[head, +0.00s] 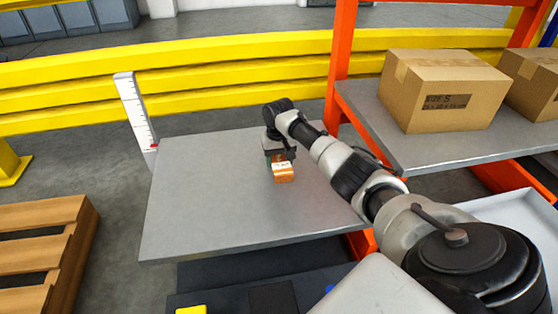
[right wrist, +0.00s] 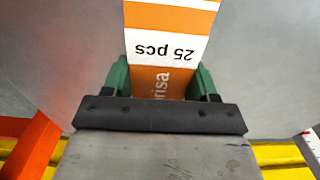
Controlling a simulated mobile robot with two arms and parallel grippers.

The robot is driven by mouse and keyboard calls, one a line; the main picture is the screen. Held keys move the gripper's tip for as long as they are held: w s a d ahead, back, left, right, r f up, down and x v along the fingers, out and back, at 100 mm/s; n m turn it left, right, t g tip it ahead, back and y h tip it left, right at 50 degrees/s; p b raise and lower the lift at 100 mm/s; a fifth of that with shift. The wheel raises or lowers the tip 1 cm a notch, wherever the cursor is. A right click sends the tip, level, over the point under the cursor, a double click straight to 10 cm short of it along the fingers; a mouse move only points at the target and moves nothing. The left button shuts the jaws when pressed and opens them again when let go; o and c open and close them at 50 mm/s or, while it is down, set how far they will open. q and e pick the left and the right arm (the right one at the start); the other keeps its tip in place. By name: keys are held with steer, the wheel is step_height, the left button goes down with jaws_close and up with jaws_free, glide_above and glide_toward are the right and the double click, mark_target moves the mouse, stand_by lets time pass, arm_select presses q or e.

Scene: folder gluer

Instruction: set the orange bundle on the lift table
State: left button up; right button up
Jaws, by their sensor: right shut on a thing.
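The orange bundle (head: 284,174) has a white band and shows over the grey lift table (head: 200,205) in the head view. In the right wrist view the bundle (right wrist: 170,45) fills the space between the green finger pads, with "25 pcs" on its white band. My right gripper (head: 279,157) is shut on the bundle, reaching in from the right. The right wrist view shows its fingers (right wrist: 163,82) on both sides of the bundle. I cannot tell whether the bundle touches the table top. My left gripper is not in view.
A white ruler post (head: 135,108) stands at the table's far left corner. An orange-framed shelf (head: 410,150) with cardboard boxes (head: 440,88) is on the right. A wooden pallet (head: 40,240) lies at the left. Most of the lift table top is bare.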

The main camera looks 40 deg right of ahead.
steer(key=o, duration=1)
steer(key=shift+f, duration=0.1)
